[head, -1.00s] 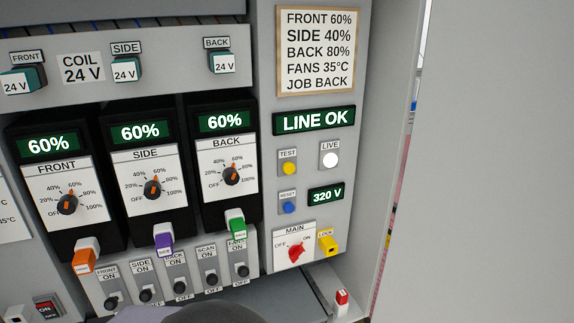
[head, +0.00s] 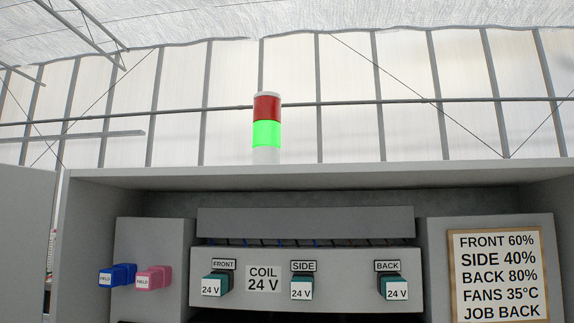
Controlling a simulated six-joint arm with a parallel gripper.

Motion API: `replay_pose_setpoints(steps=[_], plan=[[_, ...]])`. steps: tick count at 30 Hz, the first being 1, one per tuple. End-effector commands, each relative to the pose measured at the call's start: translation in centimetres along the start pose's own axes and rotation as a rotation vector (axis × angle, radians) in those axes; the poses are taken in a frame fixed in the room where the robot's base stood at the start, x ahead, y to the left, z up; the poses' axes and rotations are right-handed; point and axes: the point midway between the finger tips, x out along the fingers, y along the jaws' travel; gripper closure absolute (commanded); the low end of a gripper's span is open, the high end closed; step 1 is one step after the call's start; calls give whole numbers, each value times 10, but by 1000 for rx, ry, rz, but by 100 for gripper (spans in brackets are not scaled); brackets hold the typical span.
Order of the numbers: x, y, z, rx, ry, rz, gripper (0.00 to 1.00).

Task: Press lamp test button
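The lamp test button is not in the head view now; the panel part below the settings sign is out of frame. A stack light (head: 266,127) stands upright on top of the cabinet. Its upper red section (head: 267,107) looks dark, its middle green section (head: 266,134) is bright, and its lowest section is white. My gripper is not in view.
The open grey cabinet (head: 320,176) fills the lower part. Inside are teal 24 V plugs (head: 301,289) marked front, side and back, blue (head: 118,274) and pink (head: 154,278) field plugs at left, and a settings sign (head: 497,275) at right. Greenhouse framing is behind.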

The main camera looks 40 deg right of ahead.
Motion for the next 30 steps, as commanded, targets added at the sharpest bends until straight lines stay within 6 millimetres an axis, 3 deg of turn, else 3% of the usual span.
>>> replay_pose_setpoints(steps=[8,12,30], plan=[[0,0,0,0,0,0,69],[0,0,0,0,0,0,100],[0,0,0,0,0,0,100]])
